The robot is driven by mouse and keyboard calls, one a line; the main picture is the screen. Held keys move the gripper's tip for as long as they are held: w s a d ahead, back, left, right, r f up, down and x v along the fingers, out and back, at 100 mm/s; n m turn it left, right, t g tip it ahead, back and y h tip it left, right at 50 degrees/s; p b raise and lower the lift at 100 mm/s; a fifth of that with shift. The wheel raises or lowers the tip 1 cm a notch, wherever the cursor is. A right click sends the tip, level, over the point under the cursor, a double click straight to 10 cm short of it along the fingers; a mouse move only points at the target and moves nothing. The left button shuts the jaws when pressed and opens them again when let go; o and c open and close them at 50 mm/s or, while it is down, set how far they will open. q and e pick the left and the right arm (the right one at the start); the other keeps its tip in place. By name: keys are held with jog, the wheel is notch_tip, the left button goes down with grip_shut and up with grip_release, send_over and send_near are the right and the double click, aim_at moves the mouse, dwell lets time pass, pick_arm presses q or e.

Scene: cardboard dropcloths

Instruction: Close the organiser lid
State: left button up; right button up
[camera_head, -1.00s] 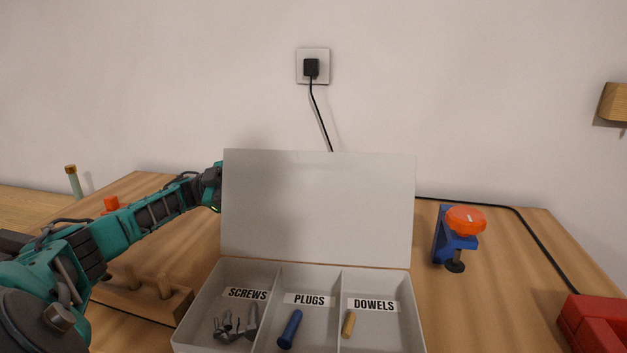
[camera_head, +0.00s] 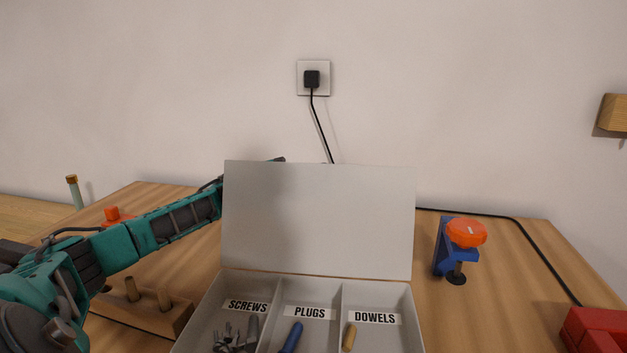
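The grey organiser (camera_head: 417,322) stands on the table with its lid (camera_head: 318,220) raised about upright at the back. Its compartments are labelled SCREWS, PLUGS and DOWELS. Grey screws (camera_head: 236,338) lie in the left one, a blue plug (camera_head: 292,338) in the middle one and a tan dowel (camera_head: 349,338) in the right one. My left arm reaches in from the left and passes behind the lid. A small dark part shows above the lid's top edge; the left gripper's fingers are hidden behind the lid. My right gripper is not in view.
A blue clamp with an orange knob (camera_head: 466,233) stands right of the organiser. A red object (camera_head: 597,330) is at the right edge. A wooden block with pegs (camera_head: 150,303) lies left, under my arm. A black cable runs from the wall socket (camera_head: 313,78) behind the lid.

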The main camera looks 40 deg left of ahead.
pick_arm(q)
jog(key=shift+c, duration=0.5)
grip_shut()
jog(key=shift+d, duration=0.1)
